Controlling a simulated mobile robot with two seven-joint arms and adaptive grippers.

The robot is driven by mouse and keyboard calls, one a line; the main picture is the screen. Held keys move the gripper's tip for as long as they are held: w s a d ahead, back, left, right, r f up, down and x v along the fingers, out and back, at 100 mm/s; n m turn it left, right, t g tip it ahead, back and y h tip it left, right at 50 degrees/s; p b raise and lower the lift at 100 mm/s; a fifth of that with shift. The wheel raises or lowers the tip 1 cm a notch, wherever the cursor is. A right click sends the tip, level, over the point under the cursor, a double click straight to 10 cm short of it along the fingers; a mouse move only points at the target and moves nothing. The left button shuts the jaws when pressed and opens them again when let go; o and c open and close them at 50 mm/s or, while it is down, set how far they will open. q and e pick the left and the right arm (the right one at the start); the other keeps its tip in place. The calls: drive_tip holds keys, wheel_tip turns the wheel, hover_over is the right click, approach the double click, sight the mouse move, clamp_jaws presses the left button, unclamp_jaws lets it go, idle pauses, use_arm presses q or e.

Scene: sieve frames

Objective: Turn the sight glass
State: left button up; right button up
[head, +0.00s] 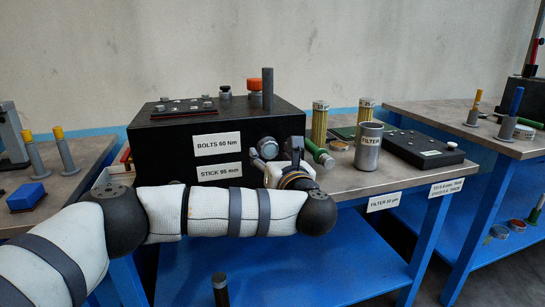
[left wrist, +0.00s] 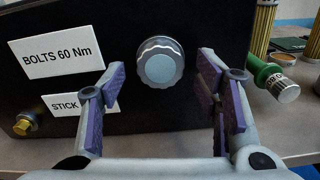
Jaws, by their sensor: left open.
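A round silver part with a knurled rim, apparently the sight glass (head: 267,147), sits on the front face of the black box (head: 165,165). It also shows face-on in the left wrist view (left wrist: 160,62), just beyond the fingers. My left gripper (head: 279,160) is in front of that face, open and empty. In the left wrist view its purple-padded fingers (left wrist: 161,88) are spread to the left and right of the sight glass, apart from it. My arm and gripper hide part of the box's lower front in the head view. My right gripper is not in view.
A green-handled tool (head: 318,153) lies close right of the gripper, beside a metal filter cup (head: 368,147) and yellow filter cartridges (head: 319,122). A brass bolt (left wrist: 25,124) sticks out low on the box's left. A flat black case (head: 424,148) lies farther right on the bench.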

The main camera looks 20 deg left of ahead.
use_arm(q)
drive_tip(key=c, duration=1.1)
drive_tip(key=shift+c, duration=0.2)
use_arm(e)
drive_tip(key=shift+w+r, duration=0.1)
use_arm(q)
drive_tip(key=shift+r+m+p, duration=0.2)
drive_tip(key=shift+m+p, duration=0.3)
drive_tip(key=shift+m, duration=0.5)
drive_tip(key=m+p, duration=0.1)
drive_tip(key=m, duration=0.1)
drive_tip(key=shift+r+m, duration=0.1)
drive_tip(key=shift+m, duration=0.2)
drive_tip(key=m+p, duration=0.2)
drive_tip(key=m, duration=0.3)
drive_tip(key=shift+a+m, duration=0.1)
drive_tip(key=shift+m, duration=0.2)
drive_tip(key=m+p, duration=0.1)
drive_tip(key=m, duration=0.4)
drive_tip(key=shift+m, duration=2.4)
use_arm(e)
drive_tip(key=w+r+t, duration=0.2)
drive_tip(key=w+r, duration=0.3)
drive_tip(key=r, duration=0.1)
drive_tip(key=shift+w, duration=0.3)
use_arm(q)
drive_tip(key=shift+p, duration=0.3)
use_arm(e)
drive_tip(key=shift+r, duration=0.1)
